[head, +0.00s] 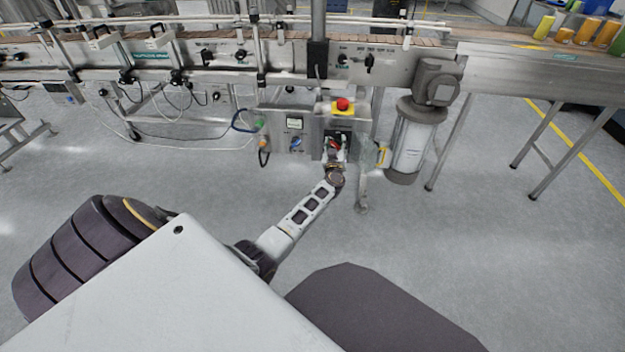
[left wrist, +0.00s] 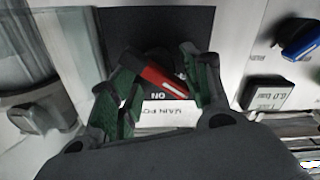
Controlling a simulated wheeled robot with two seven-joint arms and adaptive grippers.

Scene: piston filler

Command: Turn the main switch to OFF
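The main switch (left wrist: 165,79) has a red handle on a black plate. In the left wrist view the handle lies slanted, its red end near the "ON" mark. A white label (left wrist: 168,112), upside down and partly covered, sits beside it. My left gripper (left wrist: 160,62) has its two green-padded fingers apart, one on each side of the handle. Whether a finger touches the handle I cannot tell. In the head view my left gripper (head: 335,152) is at the front of the control box and mostly hides the switch. My right gripper is not in view.
A red emergency button on a yellow box (head: 343,106) sits just above the gripper. A blue knob (head: 295,143) and a gauge (head: 294,123) are to its left. A motor unit (head: 410,140) stands to the right. The conveyor (head: 200,75) runs above. The floor in front is clear.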

